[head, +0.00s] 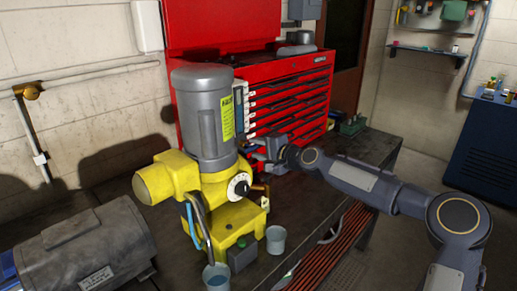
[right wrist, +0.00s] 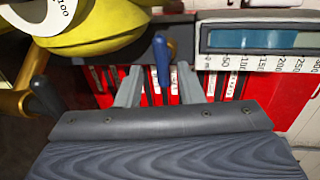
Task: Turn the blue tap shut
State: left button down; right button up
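The blue tap (right wrist: 162,60) shows in the right wrist view as a blue lever, roughly upright in the picture. It lies between the lines of my right gripper's two grey fingers (right wrist: 157,84), near their tips. The fingers are apart, with gaps on both sides of the lever; I cannot tell whether either touches it. In the head view my right gripper (head: 257,150) is just right of the grey motor (head: 205,120) on its yellow pump housing (head: 180,178). I cannot make out the blue tap there. My left gripper is not in view.
A white dial (head: 239,186) and a brass pipe (head: 263,189) are close below the right gripper. A dark lever (right wrist: 40,88) shows left of the fingers. The red tool chest (head: 290,95) stands behind. Cups (head: 276,239) and a grey motor (head: 85,250) occupy the bench front.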

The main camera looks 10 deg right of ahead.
jog(key=shift+r, duration=0.1)
jog(key=b+v, duration=0.2)
jog(key=v, duration=0.5)
jog(key=shift+s+b, duration=0.4)
jog(key=shift+d, duration=0.15)
